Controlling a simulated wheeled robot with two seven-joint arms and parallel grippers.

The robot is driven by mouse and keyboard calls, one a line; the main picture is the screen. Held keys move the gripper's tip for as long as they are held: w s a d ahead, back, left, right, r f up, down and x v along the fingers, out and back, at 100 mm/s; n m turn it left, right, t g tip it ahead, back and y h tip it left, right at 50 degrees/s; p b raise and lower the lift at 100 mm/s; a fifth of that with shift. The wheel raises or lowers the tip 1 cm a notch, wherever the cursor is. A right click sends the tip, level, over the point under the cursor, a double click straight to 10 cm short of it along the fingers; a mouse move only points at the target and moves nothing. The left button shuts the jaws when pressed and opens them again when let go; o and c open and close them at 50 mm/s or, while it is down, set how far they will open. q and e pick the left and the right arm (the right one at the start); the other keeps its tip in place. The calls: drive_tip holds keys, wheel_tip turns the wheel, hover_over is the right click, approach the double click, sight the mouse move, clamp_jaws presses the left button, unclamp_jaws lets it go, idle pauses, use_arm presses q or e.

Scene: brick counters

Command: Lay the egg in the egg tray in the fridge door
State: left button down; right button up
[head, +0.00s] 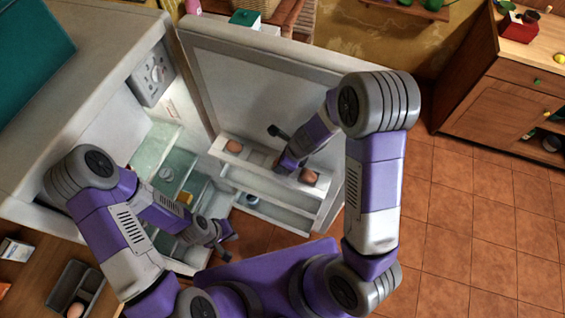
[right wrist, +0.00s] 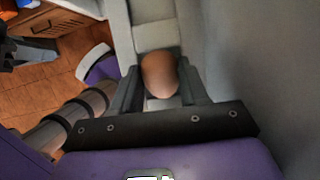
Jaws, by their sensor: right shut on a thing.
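My right gripper (right wrist: 160,80) is shut on a brown egg (right wrist: 159,72), which shows between its two fingers in the right wrist view. In the head view the right hand is at the egg tray (head: 258,157) in the open fridge door, and its fingertips are hidden. Pale tray cells show past the held egg in the right wrist view; I cannot tell whether the egg touches the tray. Brown eggs show at the tray's left part (head: 234,147) and right part (head: 308,176). My left gripper (head: 226,236) looks open and empty, in front of the fridge's lower shelves.
The fridge door (head: 255,85) stands wide open. Glass shelves (head: 158,147) inside the fridge hold a few items. Another egg (head: 75,310) lies in a grey tray (head: 68,284) on the counter at lower left. The tiled floor (head: 470,240) at right is clear.

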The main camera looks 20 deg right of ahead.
drive_tip(key=shift+s+f+b, duration=0.2)
drive_tip(key=shift+f+b, duration=0.1)
drive_tip(key=shift+b, duration=0.1)
drive_tip(key=shift+s+d+f, duration=0.1)
drive_tip(key=shift+s+f, duration=0.15)
drive_tip(key=shift+s, duration=0.05)
drive_tip(key=o, duration=0.8)
drive_tip(key=shift+f, duration=0.1)
drive_tip(key=shift+c, duration=0.2)
drive_tip(key=shift+w+r+p, duration=0.25)
drive_tip(key=shift+r+p, duration=0.25)
drive_tip(key=shift+r, duration=0.15)
drive_tip(key=p+v, duration=0.6)
drive_tip(key=v, duration=0.6)
drive_tip(key=shift+w, duration=0.25)
